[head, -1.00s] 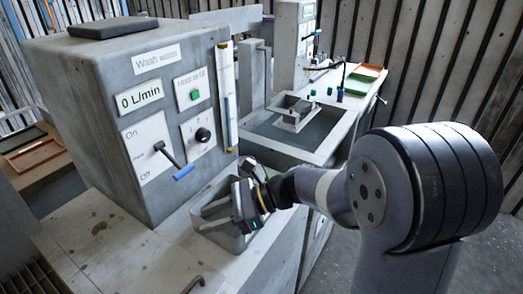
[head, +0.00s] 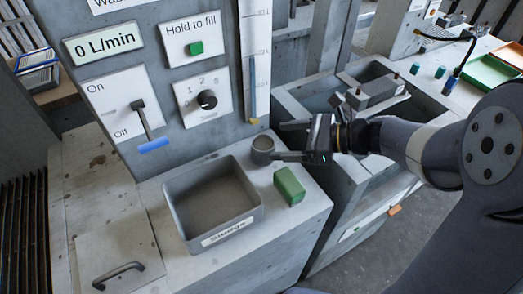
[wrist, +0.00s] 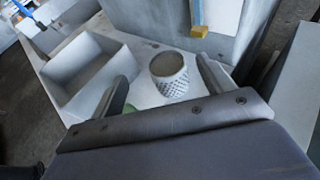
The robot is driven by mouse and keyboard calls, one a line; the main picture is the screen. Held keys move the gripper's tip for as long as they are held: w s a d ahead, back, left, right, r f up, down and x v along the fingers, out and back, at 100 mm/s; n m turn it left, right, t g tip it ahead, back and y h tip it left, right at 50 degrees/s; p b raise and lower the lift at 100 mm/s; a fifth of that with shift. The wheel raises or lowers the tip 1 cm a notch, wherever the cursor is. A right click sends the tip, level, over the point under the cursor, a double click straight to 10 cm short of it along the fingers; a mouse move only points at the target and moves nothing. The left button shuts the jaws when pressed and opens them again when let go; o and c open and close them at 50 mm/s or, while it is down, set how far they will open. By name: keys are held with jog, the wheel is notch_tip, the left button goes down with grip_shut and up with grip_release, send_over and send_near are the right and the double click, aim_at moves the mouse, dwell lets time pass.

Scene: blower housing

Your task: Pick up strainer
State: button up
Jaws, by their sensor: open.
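The strainer (head: 262,150) is a small grey cup standing upright on the worktop near the washer's front. In the wrist view the strainer (wrist: 169,78) shows a patterned, mesh-like wall and an open round top. My gripper (head: 281,141) reaches in from the right in the head view, with its fingers apart and pointing at the strainer. In the wrist view the strainer appears between the two fingers of my gripper (wrist: 163,69), a little beyond or level with their tips. I cannot tell whether either finger touches it. Nothing is held.
A green block (head: 289,186) stands close in front of the strainer. A labelled grey open bin (head: 178,222) is to the left. The washer panel with a blue-tipped lever (head: 155,145) rises behind. A sink unit (head: 300,105) is at right. Free worktop lies left of the bin.

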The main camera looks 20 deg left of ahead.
aim_at(265, 143)
jog(key=shift+w+a+f, duration=0.2)
jog(key=shift+a+f, duration=0.1)
jog(key=shift+a, duration=0.3)
jog(key=x, duration=0.2)
jog(key=f+x, duration=0.1)
jog(key=x, duration=0.1)
jog(key=shift+a+f, duration=0.25)
jog(key=shift+a, duration=0.25)
jog(key=shift+c, duration=0.3)
jog(key=c, duration=1.1)
